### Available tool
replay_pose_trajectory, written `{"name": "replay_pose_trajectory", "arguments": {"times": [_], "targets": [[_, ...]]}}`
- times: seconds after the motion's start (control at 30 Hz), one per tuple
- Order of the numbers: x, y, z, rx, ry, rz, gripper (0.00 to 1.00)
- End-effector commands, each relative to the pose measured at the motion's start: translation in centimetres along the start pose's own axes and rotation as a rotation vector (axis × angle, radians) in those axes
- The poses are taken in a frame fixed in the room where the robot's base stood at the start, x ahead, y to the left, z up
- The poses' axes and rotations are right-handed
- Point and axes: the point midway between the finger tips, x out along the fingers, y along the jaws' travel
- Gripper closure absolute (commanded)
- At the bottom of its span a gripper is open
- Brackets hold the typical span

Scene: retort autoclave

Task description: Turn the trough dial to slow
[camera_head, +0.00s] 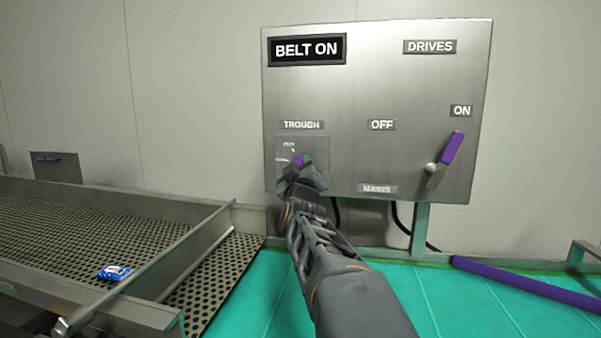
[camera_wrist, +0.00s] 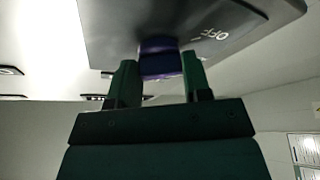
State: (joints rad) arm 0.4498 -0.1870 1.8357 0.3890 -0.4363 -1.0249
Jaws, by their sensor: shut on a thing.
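The word OFF (camera_wrist: 215,33) shows on the plate beside the knob there. The plate's other markings are too small or hidden, so I cannot tell the dial's setting.
The steel panel (camera_head: 376,80) carries a BELT ON sign (camera_head: 307,50) and a purple-handled mains lever (camera_head: 446,158) at right, up toward ON. A perforated trough (camera_head: 60,235) with a blue packet (camera_head: 114,272) lies at left. A purple bar (camera_head: 530,284) lies at lower right.

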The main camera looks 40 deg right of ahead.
Motion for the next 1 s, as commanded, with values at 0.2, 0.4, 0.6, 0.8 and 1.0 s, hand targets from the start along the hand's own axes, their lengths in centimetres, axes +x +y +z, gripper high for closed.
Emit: {"name": "replay_pose_trajectory", "arguments": {"times": [0.2, 0.4, 0.6, 0.8, 1.0], "targets": [[-0.02, -0.14, -0.16, 0.182, 0.004, 0.077, 0.79], [0.02, -0.23, -0.19, 0.339, 0.004, 0.141, 0.79], [0.04, -0.22, -0.30, 0.465, 0.005, 0.194, 0.79], [0.06, -0.24, -0.36, 0.552, 0.006, 0.231, 0.79], [0.07, -0.21, -0.38, 0.599, 0.006, 0.251, 0.79]]}}
